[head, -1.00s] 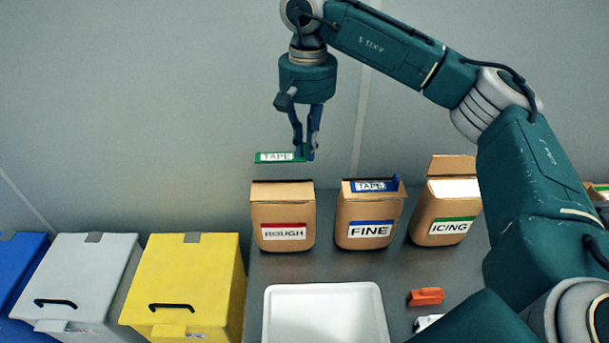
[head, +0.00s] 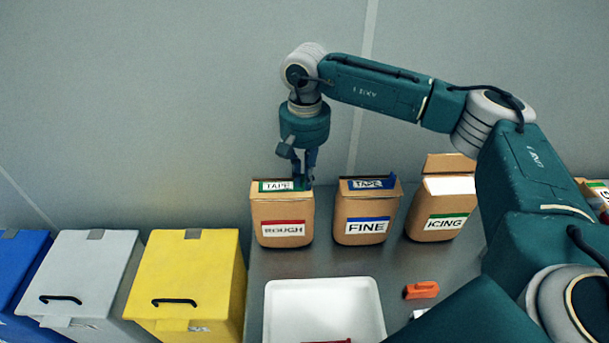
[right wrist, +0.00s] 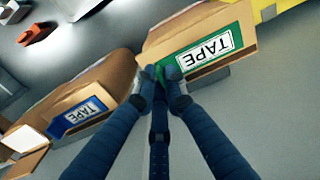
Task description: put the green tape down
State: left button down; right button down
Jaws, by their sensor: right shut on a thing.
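The green tape (head: 276,186) lies along the top of the ROUGH bag (head: 283,213), a brown bag with a red-edged label. My right gripper (head: 303,184) is shut on the tape's right end, just above that bag. In the right wrist view, the fingertips (right wrist: 163,78) pinch one end of the green tape (right wrist: 208,46), which appears against the bag's top. Whether the tape is pressed fully onto the bag is hard to tell. My left gripper is not in view.
The FINE bag (head: 366,213) with blue tape (head: 372,183) stands close on the right. The open ICING bag (head: 438,208) is beyond it. A white tray (head: 325,290) and an orange object (head: 421,290) are in front. A yellow bin (head: 190,275) stands left.

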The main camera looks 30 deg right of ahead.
jog(key=c, duration=1.8)
grip_release()
jog(key=shift+f, duration=0.1)
jog(key=shift+r+p, duration=0.25)
jog(key=shift+p, duration=0.05)
jog(key=shift+w+r+b, duration=0.1)
jog(key=shift+r+b, duration=0.1)
jog(key=shift+b, duration=0.2)
notch_tip(320, 180, up, 11)
jog(key=b, duration=0.3)
jog(key=shift+r, duration=0.2)
jog(key=shift+f, duration=0.1)
